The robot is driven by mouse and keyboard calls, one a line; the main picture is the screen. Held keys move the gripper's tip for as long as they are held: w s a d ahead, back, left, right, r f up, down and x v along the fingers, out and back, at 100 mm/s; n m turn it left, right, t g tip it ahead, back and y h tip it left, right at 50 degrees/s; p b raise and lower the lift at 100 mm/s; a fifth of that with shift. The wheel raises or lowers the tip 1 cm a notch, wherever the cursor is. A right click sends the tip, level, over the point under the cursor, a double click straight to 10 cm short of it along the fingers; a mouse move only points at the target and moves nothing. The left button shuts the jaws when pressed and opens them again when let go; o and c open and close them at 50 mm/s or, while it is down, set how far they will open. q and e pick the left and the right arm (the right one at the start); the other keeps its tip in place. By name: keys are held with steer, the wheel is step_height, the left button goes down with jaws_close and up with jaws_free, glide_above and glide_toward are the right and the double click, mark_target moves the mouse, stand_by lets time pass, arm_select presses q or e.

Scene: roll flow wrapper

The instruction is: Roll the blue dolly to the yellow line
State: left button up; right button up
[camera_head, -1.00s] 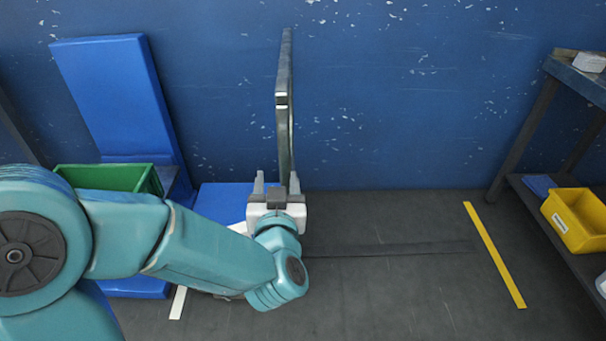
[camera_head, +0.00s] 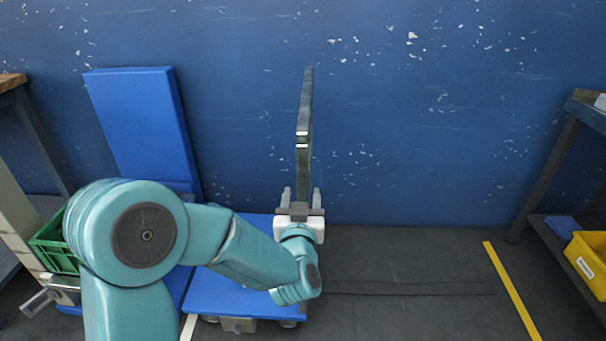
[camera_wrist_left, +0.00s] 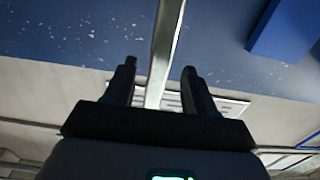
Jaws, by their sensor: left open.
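The blue dolly (camera_head: 235,291) stands on the dark floor, its flat deck partly hidden behind my left arm. A tall grey metal handle (camera_head: 304,115) rises at its right end, in front of the blue wall. My left gripper (camera_head: 302,194) is open, with one finger on each side of the handle. In the left wrist view, the handle bar (camera_wrist_left: 168,35) passes between the open fingers (camera_wrist_left: 158,76), with gaps showing at both sides. The yellow line (camera_head: 512,290) lies on the floor to the right, well apart from the dolly. My right gripper is not in view.
A blue panel (camera_head: 146,125) leans against the wall at the left. A green crate (camera_head: 48,254) stands at far left. A white floor line (camera_head: 188,328) shows by the dolly. A rack with a yellow bin (camera_head: 590,262) borders the right side. Floor between dolly and yellow line is clear.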

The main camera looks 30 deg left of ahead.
mark_target(303, 181)
arm_select(q)
steer(key=p+x, duration=0.1)
steer(key=x, duration=0.5)
steer(key=shift+w+a, duration=0.15)
steer(key=shift+w, duration=0.05)
jaws_close()
